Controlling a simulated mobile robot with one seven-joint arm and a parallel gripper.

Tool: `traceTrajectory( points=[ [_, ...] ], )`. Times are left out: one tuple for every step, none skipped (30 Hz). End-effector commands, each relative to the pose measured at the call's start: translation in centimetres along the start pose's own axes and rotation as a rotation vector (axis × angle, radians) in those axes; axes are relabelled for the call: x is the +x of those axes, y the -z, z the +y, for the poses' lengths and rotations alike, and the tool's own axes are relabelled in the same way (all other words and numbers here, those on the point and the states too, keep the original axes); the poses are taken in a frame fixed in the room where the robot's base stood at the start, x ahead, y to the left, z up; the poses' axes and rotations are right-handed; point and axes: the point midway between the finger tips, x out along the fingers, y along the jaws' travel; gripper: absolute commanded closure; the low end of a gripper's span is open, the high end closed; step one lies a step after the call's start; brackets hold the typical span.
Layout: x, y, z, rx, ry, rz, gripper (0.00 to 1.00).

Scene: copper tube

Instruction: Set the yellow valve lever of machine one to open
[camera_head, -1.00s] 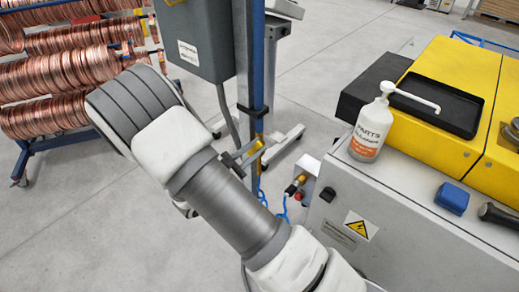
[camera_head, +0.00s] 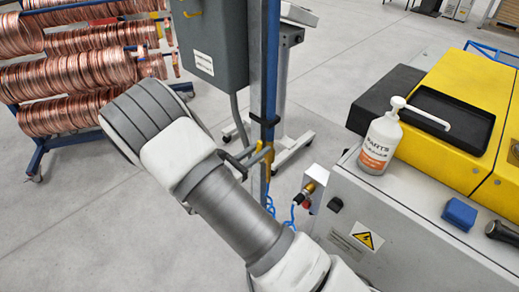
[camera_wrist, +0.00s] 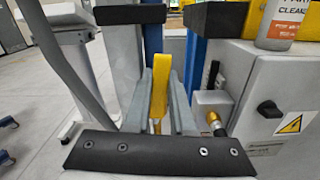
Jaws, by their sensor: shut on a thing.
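The yellow valve lever (camera_wrist: 161,78) stands near upright in the wrist view, between the two grey fingers of my gripper (camera_wrist: 161,105). My gripper is shut on it. In the camera_head view the lever (camera_head: 268,157) shows as a small yellow piece at the blue post, with my gripper (camera_head: 250,160) at it. My arm hides part of the area below. The valve body behind the lever is not clearly seen.
The blue post (camera_head: 271,60) stands beside a grey box (camera_head: 212,42). Copper coils (camera_head: 85,75) fill a rack at left.

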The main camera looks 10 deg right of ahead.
Motion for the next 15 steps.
traceTrajectory(
  points=[
    [-0.05, 0.06, 0.0, -0.001, -0.001, 0.001, 1.0],
    [-0.05, 0.06, 0.0, 0.0, -0.001, 0.001, 1.0],
    [-0.05, 0.06, 0.0, 0.0, -0.001, 0.001, 1.0],
    [-0.05, 0.07, 0.0, 0.0, -0.001, 0.001, 1.0],
    [-0.05, 0.07, -0.01, 0.0, -0.001, 0.001, 1.0],
    [-0.05, 0.07, -0.01, 0.0, -0.001, 0.001, 0.76],
    [-0.05, 0.07, -0.01, 0.0, -0.001, 0.001, 0.71],
    [-0.05, 0.07, -0.01, 0.0, -0.001, 0.001, 0.65],
    [-0.04, 0.06, -0.01, 0.0, -0.001, 0.001, 0.58],
    [-0.04, 0.06, -0.01, 0.0, -0.001, 0.001, 0.53],
    [-0.04, 0.06, -0.02, 0.001, -0.001, 0.001, 0.47],
    [-0.03, 0.05, -0.01, 0.001, 0.0, 0.001, 0.47],
    [-0.03, 0.05, -0.01, 0.001, 0.0, 0.001, 0.47],
    [-0.03, 0.04, -0.02, 0.001, 0.0, 0.001, 0.47],
    [-0.02, 0.04, -0.02, 0.001, 0.0, 0.0, 0.47]
  ],
)
